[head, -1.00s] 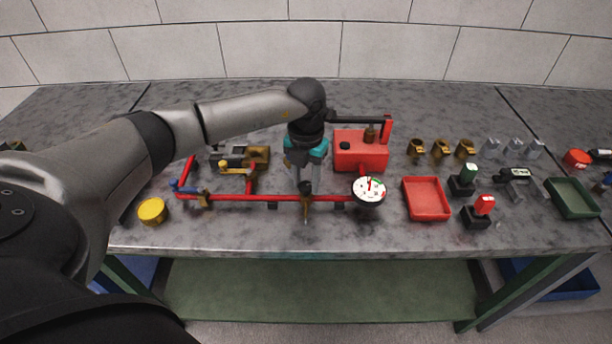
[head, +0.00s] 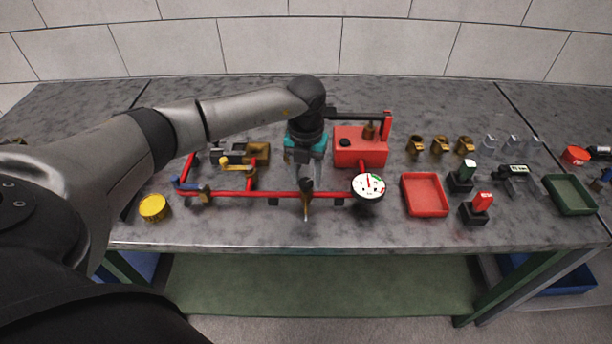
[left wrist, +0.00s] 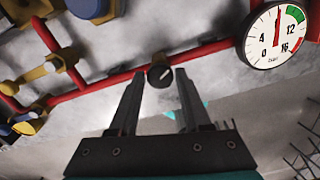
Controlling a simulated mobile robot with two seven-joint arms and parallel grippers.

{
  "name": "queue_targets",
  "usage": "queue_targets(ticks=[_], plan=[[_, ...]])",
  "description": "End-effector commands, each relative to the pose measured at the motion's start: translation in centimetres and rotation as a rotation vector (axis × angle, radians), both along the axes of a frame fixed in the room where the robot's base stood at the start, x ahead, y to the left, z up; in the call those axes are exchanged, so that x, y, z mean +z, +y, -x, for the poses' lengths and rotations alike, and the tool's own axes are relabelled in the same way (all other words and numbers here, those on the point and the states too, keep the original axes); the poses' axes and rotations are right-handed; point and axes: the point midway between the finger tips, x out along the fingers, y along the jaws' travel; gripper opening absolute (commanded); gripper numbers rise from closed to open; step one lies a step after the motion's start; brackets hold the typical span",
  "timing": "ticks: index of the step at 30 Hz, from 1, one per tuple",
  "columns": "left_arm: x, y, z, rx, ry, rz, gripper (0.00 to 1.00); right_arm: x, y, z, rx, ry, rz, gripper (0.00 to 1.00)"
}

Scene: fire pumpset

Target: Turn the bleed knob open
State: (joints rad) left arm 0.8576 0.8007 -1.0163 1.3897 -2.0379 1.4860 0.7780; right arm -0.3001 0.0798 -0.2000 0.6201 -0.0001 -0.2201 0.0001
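The bleed knob (head: 306,185) is a small black knob on a brass fitting on the red pipe, at the middle of the bench. In the left wrist view the knob (left wrist: 159,75) faces me with a pale slanted mark on it. My left gripper (head: 303,172) hangs just above and behind the knob in the head view. In the left wrist view its two fingers (left wrist: 158,74) are apart, with the knob showing in the gap near their tips. I cannot tell whether they touch it. My right gripper is not in view.
A white gauge (head: 369,186) stands right of the knob, its red needle nearly upright. A red pump tank (head: 360,150) is behind it. A yellow-handled valve (head: 238,166) and a blue-handled valve (head: 188,186) are to the left. A red tray (head: 425,195) is to the right.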

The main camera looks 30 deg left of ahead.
Motion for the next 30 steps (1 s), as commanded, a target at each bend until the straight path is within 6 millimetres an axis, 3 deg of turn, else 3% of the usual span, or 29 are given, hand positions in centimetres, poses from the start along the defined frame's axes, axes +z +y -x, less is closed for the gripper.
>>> queue_targets(ticks=[6, 17, 30], plan=[[0.0, 0.0, 0.0, -0.002, 0.001, 0.0, 0.72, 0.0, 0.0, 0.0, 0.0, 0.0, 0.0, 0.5], [1.0, 0.0, 0.0, -0.003, -0.001, 0.001, 0.72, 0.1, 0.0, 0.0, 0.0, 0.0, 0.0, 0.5], [10.7, 0.0, 0.0, -0.003, -0.003, 0.0, 0.72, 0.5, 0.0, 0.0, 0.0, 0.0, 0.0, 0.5]])
